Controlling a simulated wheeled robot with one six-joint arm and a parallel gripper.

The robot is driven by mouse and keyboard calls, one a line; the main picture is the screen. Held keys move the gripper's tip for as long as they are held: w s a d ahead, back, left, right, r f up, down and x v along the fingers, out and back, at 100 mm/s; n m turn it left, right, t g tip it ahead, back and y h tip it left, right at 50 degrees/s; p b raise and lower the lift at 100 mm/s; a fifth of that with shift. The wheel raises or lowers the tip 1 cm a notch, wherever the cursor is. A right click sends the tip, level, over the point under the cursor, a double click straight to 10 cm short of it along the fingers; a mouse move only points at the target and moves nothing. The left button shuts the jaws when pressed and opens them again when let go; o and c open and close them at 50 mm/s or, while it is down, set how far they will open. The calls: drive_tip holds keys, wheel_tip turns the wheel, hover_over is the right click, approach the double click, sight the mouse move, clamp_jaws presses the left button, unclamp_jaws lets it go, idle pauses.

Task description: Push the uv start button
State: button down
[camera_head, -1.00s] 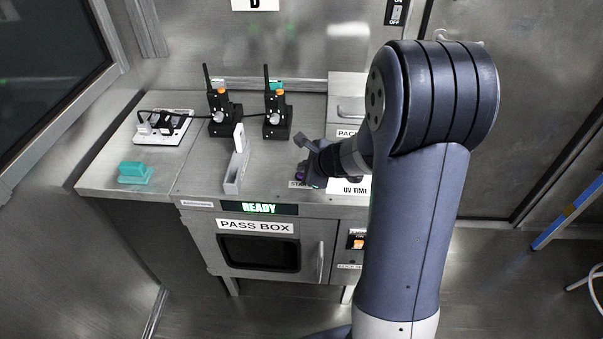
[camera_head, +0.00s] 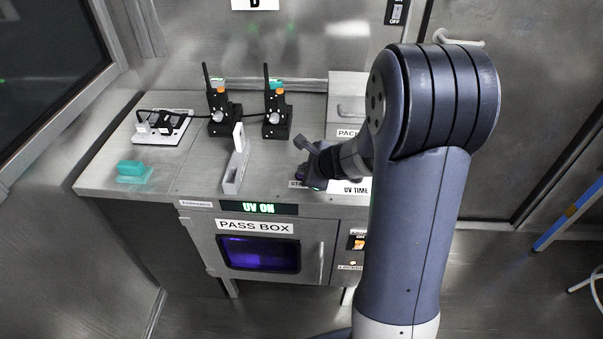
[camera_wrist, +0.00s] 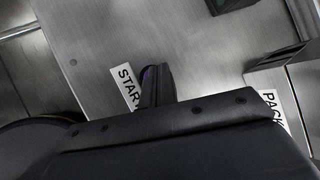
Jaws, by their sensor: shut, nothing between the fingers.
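The pass box (camera_head: 297,238) has a display (camera_head: 258,208) that reads "UV ON" in green, and its window (camera_head: 262,254) glows purple. My gripper (camera_head: 316,184) is shut and empty, pointing down at the counter top beside the START label. In the wrist view my gripper's fingers (camera_wrist: 156,86) are right next to the START label (camera_wrist: 125,85). They cover most of the start button; only a small purple spot shows by the fingertips. I cannot tell whether the fingers still touch the button.
Two black radios (camera_head: 222,112) stand at the back of the counter (camera_head: 195,165). A white power strip (camera_head: 162,128), a teal block (camera_head: 133,170) and a grey holder (camera_head: 236,172) are left of my gripper. A UV TIME label (camera_head: 353,188) and a metal box (camera_head: 347,97) are to its right.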

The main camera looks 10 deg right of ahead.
drive_tip(key=shift+r, duration=0.1)
drive_tip(key=shift+r+p, duration=0.75)
drive_tip(key=shift+r, duration=0.05)
wheel_tip(320, 180, up, 5)
drive_tip(key=p, duration=0.4)
drive_tip(key=shift+r, duration=0.1)
drive_tip(key=shift+f, duration=0.2)
idle(0.4)
